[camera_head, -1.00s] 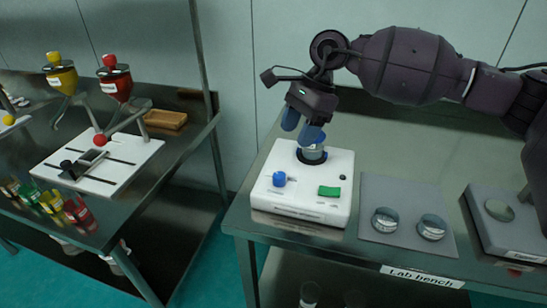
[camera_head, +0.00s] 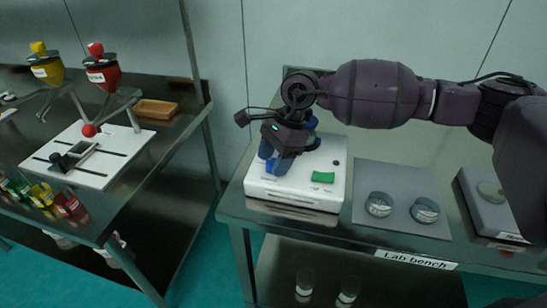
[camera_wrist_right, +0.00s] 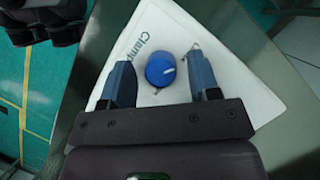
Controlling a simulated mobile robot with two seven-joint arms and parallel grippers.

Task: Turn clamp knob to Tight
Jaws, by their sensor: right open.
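The blue clamp knob (camera_wrist_right: 160,70) stands on the white sieve base, near a printed label that begins "Clamp" in the right wrist view. The white base (camera_head: 325,192) sits on the lab bench. My right gripper (camera_head: 277,168) is over the left part of the base and hides most of the knob in the head view. In the right wrist view my right gripper (camera_wrist_right: 161,88) is open, with one blue finger on each side of the knob and visible gaps between. A green button (camera_head: 323,177) is right of the gripper. My left gripper is not in view.
A grey mat (camera_head: 390,230) with two round sieve pieces (camera_head: 379,204) lies right of the base. A grey device (camera_head: 488,205) stands farther right. A separate table at left holds yellow and red hoppers (camera_head: 102,72).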

